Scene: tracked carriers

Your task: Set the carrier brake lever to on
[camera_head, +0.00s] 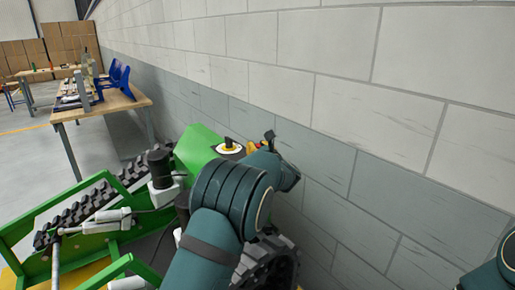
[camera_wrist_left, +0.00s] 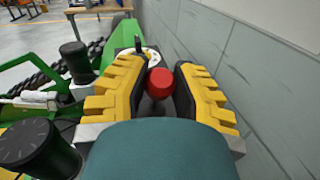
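The green tracked carrier (camera_head: 197,146) stands beside the wall. In the left wrist view a red round knob (camera_wrist_left: 160,82) on a dark stem, apparently the brake lever's knob, sits between the yellow fingers of my left gripper (camera_wrist_left: 162,80). The fingers stand apart on either side of it. In the head view my left arm hides most of the left gripper (camera_head: 258,146) and the lever. The lever's setting cannot be read. My right gripper is not in view.
A yellow-and-white disc with a black switch (camera_head: 229,148) sits on the carrier just beyond the gripper. A block wall (camera_head: 340,160) runs close along the right. A black cylinder (camera_head: 160,167) rises at the left. A wooden workbench (camera_head: 100,106) stands farther back.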

